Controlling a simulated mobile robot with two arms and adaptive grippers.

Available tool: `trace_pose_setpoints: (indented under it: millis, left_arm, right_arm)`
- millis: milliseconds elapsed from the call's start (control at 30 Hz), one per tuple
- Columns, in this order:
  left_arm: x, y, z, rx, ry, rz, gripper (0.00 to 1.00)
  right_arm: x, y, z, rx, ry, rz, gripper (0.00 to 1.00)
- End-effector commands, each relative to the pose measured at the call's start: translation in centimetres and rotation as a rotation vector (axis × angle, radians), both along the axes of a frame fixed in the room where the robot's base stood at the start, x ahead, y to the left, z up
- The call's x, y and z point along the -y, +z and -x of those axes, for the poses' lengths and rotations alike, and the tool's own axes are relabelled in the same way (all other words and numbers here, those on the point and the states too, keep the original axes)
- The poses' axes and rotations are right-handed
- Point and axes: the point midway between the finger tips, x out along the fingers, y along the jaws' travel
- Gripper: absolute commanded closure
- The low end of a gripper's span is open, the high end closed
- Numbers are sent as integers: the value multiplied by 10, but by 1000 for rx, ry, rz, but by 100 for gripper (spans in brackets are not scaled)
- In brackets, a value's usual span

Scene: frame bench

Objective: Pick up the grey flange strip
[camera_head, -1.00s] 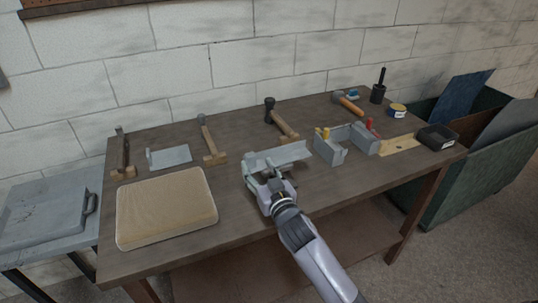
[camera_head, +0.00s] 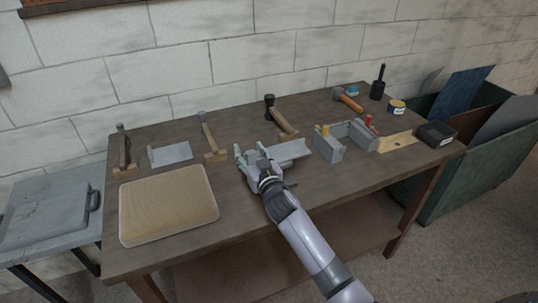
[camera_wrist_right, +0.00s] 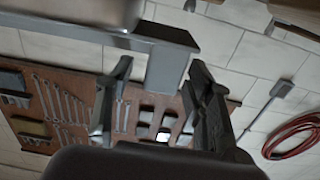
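A grey flange strip (camera_head: 289,150) lies near the middle of the bench, just right of my right gripper in the head view. My right gripper (camera_head: 250,157) is low over the bench at the strip's left end, and its hand hides part of that end. In the right wrist view, the fingers of my right gripper (camera_wrist_right: 155,105) stand apart. A grey angled piece (camera_wrist_right: 166,68) shows near the space between them; I cannot tell whether a finger touches it. My left gripper is not in view.
A second flat grey plate (camera_head: 171,153) lies further left. A tan pad (camera_head: 168,205) lies in front of it. Hammers (camera_head: 281,121) stand behind. Grey blocks (camera_head: 330,146) with yellow and red parts stand right of the strip. The bench front (camera_head: 210,250) is clear.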

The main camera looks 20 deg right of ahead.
Motion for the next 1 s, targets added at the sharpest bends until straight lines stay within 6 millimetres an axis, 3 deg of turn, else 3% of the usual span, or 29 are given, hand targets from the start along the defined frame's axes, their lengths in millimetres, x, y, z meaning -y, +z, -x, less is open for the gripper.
trace_pose_setpoints:
  millis: [700, 1000]
  left_arm:
    - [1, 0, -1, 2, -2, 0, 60]
    - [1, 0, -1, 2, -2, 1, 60]
  right_arm:
    - [0, 0, 0, 0, 0, 1, 99]
    - [0, 0, 0, 0, 0, 1, 100]
